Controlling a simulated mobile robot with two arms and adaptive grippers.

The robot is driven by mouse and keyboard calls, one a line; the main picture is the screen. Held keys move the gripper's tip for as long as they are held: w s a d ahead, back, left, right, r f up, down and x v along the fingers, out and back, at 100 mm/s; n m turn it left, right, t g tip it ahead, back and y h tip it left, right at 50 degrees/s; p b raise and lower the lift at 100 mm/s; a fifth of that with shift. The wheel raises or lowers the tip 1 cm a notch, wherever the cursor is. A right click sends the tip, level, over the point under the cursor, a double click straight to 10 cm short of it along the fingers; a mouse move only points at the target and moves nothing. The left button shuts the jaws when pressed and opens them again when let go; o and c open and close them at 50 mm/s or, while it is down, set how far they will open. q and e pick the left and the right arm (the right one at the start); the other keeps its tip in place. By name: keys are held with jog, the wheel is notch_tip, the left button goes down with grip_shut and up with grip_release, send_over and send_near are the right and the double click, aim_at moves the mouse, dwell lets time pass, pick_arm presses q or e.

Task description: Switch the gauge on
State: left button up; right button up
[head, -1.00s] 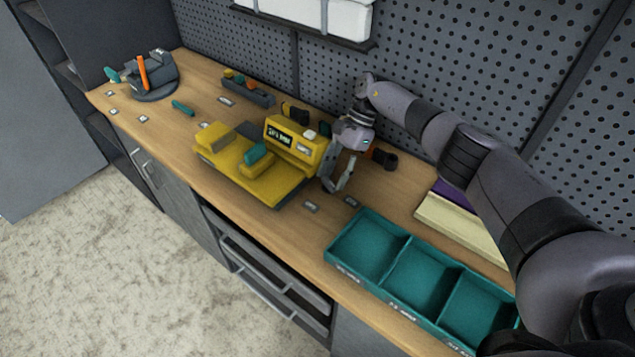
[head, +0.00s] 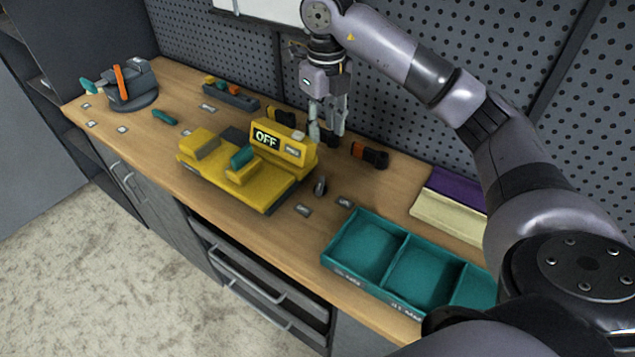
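The gauge (head: 285,153) is the yellow block with a dark display on the yellow fixture at mid-bench. Its display reads OFF. A pale button (head: 298,135) sits on its top right. A teal part (head: 242,157) rests on the fixture (head: 262,190) in front of the gauge. My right gripper (head: 327,135) points down just right of and behind the button, and its fingers look apart with nothing seen between them. Whether it touches the gauge is unclear. My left gripper is out of view.
A teal three-compartment bin (head: 397,262) stands at the front right. A small dark piece (head: 320,186) stands right of the fixture. Dark orange-tipped items (head: 370,155) lie near the pegboard. A vise-like device (head: 128,85) stands far left.

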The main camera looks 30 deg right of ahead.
jog(key=p, duration=0.3)
send_over(324, 195)
jog(key=f, duration=1.5)
jog(key=shift+w+d+f, duration=0.1)
jog(key=shift+w+f, duration=0.1)
jog(key=shift+f, duration=0.05)
jog(key=shift+s+f, duration=0.35)
jog(key=shift+f, duration=0.3)
jog(key=shift+w+f+b, duration=0.1)
jog(key=shift+f+b, duration=0.05)
jog(key=shift+b, duration=0.15)
jog(key=o, duration=0.4)
jog(key=shift+c, duration=0.2)
jog(key=shift+w, duration=0.15)
jog(key=c, duration=0.8)
jog(key=shift+c, duration=1.4)
grip_shut()
